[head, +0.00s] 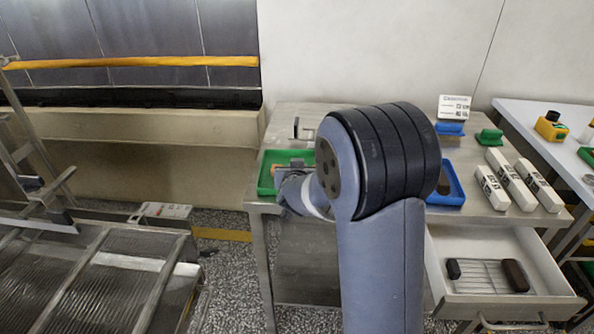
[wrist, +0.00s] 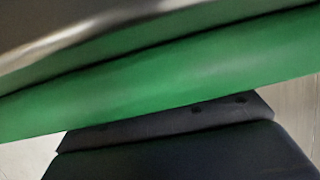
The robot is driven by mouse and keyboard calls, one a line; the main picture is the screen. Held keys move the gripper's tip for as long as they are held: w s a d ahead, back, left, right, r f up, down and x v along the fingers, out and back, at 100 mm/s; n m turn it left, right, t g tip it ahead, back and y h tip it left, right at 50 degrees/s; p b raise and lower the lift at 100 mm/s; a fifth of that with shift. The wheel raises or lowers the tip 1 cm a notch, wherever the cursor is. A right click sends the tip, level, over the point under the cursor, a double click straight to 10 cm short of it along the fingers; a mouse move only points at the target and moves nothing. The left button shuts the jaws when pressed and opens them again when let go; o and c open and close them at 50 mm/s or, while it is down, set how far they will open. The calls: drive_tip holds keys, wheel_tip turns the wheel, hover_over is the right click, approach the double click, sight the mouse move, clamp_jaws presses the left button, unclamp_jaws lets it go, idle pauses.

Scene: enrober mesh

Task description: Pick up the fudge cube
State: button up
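I cannot pick out the fudge cube for certain. A small dark block (head: 453,268) and a longer dark brown bar (head: 515,276) lie on a wire rack in the open drawer (head: 550,262). A small orange-brown patch (head: 277,170) shows in the green tray (head: 267,177) on the steel table. My gripper (head: 284,178) is at this tray, mostly hidden by my arm. In the wrist view a green band (wrist: 160,85), seemingly the tray's wall, crosses close to the lens, above a dark part of my gripper. The fingertips cannot be made out.
A blue tray (head: 449,189), white labelled boxes (head: 518,186) and a green holder (head: 489,137) stand on the table's right half. A sign (head: 454,107) stands behind. A wire mesh conveyor (head: 90,275) is at left. The drawer juts out at the table's front right.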

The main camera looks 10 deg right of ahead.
drive_tip(key=c, duration=0.3)
